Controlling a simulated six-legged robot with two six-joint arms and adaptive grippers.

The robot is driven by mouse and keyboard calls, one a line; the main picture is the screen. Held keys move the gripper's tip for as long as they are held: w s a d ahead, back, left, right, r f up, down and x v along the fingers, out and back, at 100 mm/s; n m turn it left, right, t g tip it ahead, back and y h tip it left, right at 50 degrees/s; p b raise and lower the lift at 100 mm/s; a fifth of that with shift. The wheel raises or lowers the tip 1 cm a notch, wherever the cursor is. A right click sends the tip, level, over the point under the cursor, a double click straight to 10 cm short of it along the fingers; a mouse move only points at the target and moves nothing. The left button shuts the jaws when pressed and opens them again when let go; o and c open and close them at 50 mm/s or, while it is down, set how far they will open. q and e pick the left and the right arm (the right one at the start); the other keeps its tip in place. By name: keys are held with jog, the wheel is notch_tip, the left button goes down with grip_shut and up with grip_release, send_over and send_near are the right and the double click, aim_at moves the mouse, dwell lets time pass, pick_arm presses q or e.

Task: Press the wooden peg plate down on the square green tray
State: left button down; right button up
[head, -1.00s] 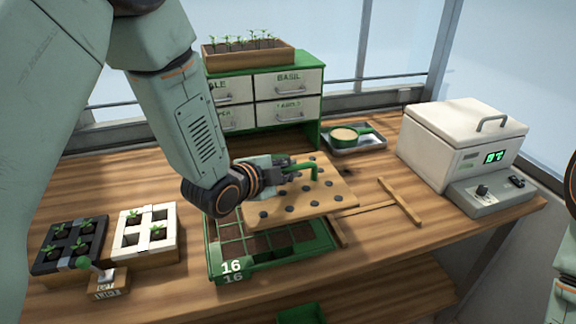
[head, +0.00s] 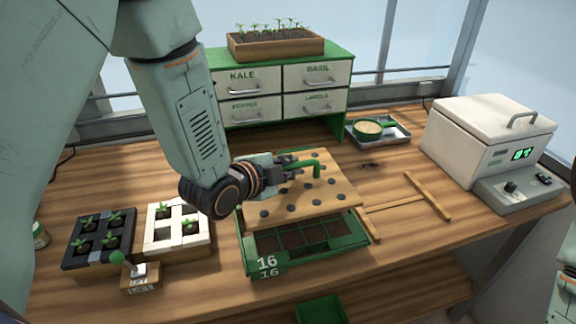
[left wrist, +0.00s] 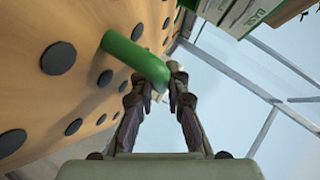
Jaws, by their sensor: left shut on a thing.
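The wooden peg plate (head: 334,196), with dark round pegs and a green handle (head: 309,167), is held above the square green tray (head: 251,258). The tray is marked 16, and its front row of soil cells shows below the plate's front edge; the plate hides the back cells. My left gripper (head: 291,170) is shut on the green handle. In the left wrist view the fingers (left wrist: 160,82) close at the end of the handle (left wrist: 133,55), beside the peg plate (left wrist: 92,28). My right gripper is not in view; only a bit of that arm shows at the right edge.
A black seedling tray (head: 85,257) and a white one (head: 160,252) stand left of the green tray, with a small lever box (head: 139,280) in front. A wooden T-shaped tool (head: 430,198) lies right. A drawer cabinet (head: 280,60) and a white box with a display (head: 480,140) stand behind.

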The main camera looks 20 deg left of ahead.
aim_at(289, 187)
pick_arm(q)
jog(key=shift+s+d+r, duration=0.2)
jog(key=shift+d+r, duration=0.05)
jog(key=shift+r, duration=0.1)
jog(key=shift+w+d+r, duration=0.1)
jog(key=shift+w+a+f+b, duration=0.25)
jog(key=shift+f+b, duration=0.2)
jog(key=shift+f, duration=0.2)
jog(key=shift+s+d+f+b, duration=0.1)
jog(key=shift+d+f+b, duration=0.05)
jog(key=shift+f+b, duration=0.45)
jog(key=shift+s+d+f+b, duration=0.1)
jog(key=shift+f+b, duration=0.4)
jog(key=shift+f, duration=0.05)
jog(key=f, duration=0.1)
jog(key=f+b, duration=0.2)
jog(key=shift+w+a, duration=0.2)
jog(key=shift+a, duration=0.05)
jog(key=shift+s+d+f+b, duration=0.15)
jog(key=shift+f+b, duration=0.6)
jog(key=shift+f, duration=0.2)
